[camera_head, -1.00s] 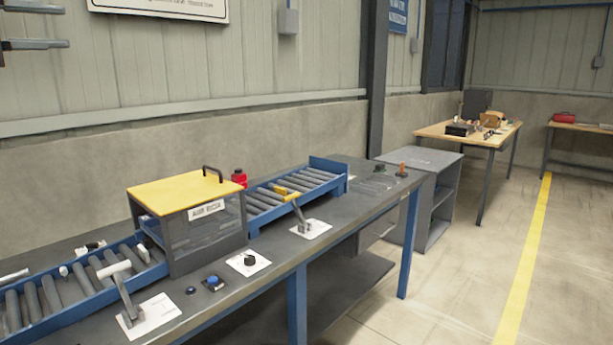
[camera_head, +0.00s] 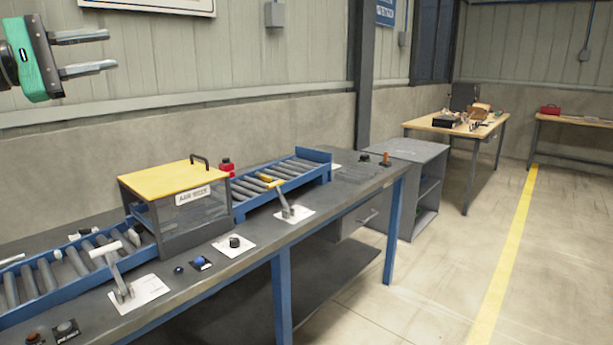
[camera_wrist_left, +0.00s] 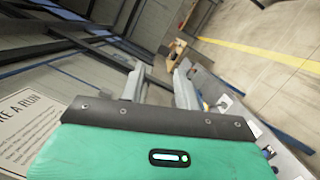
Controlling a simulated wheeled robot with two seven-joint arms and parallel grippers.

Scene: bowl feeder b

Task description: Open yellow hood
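The yellow hood (camera_head: 160,179) is the flat lid of a grey box on the bench. It lies level and closed, with a black handle (camera_head: 200,160) standing at its far right edge. The box front (camera_head: 182,215) carries a white label and a clear panel. My left gripper (camera_head: 112,50) is high at the upper left, well above and left of the hood, with its two fingers apart and nothing between them. It also shows in the left wrist view (camera_wrist_left: 158,80), again open and empty. My right gripper is in neither view.
A blue roller conveyor (camera_head: 75,262) runs left of the box and another (camera_head: 290,175) right of it. A lever (camera_head: 108,265) and several buttons line the bench front. The air above the hood is free.

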